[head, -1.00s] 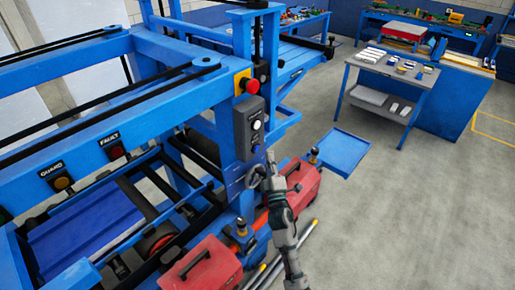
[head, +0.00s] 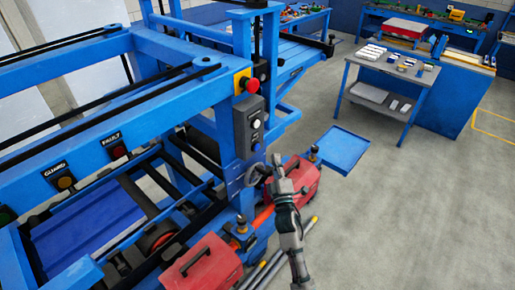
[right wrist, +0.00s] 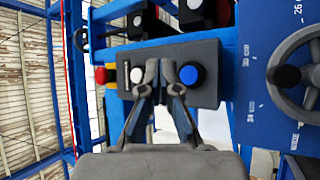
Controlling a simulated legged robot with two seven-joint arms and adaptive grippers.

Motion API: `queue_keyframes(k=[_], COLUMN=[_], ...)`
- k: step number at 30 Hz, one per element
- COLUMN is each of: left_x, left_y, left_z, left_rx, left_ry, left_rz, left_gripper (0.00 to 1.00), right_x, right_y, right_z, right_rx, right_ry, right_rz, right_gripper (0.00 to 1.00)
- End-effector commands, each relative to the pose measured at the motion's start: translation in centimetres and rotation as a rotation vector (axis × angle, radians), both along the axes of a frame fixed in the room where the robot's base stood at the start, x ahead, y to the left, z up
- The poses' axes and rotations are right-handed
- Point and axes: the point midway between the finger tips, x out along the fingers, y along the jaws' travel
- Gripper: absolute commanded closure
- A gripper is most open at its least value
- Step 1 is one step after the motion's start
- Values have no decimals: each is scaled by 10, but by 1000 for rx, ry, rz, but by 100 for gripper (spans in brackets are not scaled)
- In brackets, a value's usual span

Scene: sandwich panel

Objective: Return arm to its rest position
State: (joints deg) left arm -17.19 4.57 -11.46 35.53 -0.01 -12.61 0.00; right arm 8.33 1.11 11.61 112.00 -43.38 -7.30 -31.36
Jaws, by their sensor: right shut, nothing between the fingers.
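My right gripper (head: 277,159) is shut and empty in front of the blue machine. The right arm comes up from the bottom of the head view. In the right wrist view, the gripper's fingers (right wrist: 160,72) point toward a grey control box (right wrist: 208,62) with a white button (right wrist: 137,75) and a blue button (right wrist: 191,75). The fingers overlap the box in that view, and I cannot tell the gap exactly. In the head view the control box (head: 241,130) is on the machine post, above and left of the gripper. My left gripper is not in view.
A handwheel (head: 257,173) sits close left of the gripper. A red emergency button (head: 252,86) is above the box. Red toolboxes (head: 300,187) and (head: 200,265) and metal rods (head: 268,268) lie low nearby. A blue tray (head: 343,150) is on the floor. Open floor lies right.

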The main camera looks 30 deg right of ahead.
Motion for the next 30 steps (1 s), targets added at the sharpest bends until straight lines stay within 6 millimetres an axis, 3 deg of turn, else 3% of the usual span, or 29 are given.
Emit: queue_keyframes(k=[11,14,17,20,21,24,27,30], left_x=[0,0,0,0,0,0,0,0], left_y=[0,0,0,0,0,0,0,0], left_z=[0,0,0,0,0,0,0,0], left_rx=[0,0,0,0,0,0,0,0], left_ry=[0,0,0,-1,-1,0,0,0], left_rz=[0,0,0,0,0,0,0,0], left_gripper=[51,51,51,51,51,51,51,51], right_x=[-1,-7,-27,-63,-81,-131,-176,-216], right_y=[0,-1,1,15,24,51,75,96], right_z=[-2,-20,-67,-134,-161,-218,-255,-278], right_rx=[7,79,268,529,632,854,1006,1109], right_ry=[4,48,169,357,442,644,811,946], right_rz=[0,4,6,1,-8,-41,-82,-122], right_gripper=[100,100,100,100,100,100,100,100])
